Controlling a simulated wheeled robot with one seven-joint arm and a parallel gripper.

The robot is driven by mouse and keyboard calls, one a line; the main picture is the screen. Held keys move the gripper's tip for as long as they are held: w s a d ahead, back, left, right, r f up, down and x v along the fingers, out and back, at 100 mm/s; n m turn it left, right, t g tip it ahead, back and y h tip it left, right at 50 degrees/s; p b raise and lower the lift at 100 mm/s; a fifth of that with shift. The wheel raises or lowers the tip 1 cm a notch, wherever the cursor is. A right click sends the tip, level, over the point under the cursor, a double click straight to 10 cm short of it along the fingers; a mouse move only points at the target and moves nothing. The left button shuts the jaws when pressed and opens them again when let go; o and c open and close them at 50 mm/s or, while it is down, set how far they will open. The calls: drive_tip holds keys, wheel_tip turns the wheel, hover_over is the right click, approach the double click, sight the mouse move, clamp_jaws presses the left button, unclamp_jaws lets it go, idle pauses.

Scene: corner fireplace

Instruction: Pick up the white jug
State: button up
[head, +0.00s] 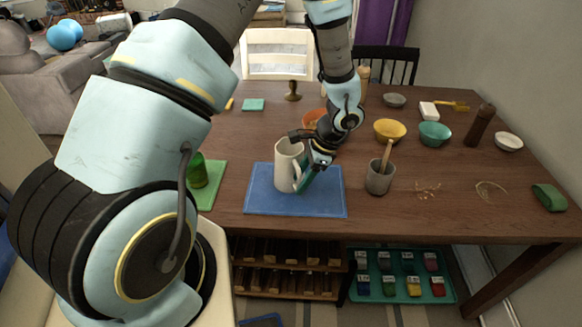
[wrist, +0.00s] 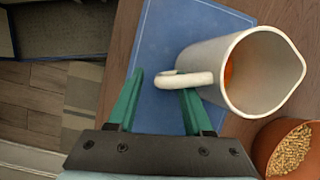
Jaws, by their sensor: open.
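The white jug (head: 287,166) stands upright on a blue mat (head: 320,202) on the wooden table. Its handle faces right in the head view. In the wrist view the jug (wrist: 265,75) shows its open mouth, with an orange patch inside, and its handle points left. My gripper (head: 306,180) is at the jug's handle side, low over the mat. In the wrist view my gripper (wrist: 163,84) has its green fingers spread. The handle overlaps the right fingertip and reaches into the gap between the fingers. I cannot tell whether they touch.
A grey cup (head: 379,180) with a wooden utensil stands right of the mat. An orange bowl (head: 313,117) is behind my gripper, with yellow (head: 389,131) and teal (head: 434,134) bowls to the right. A green glass (head: 197,172) stands left.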

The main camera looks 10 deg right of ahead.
drive_tip(key=shift+x, duration=0.8)
clamp_jaws()
idle(0.9)
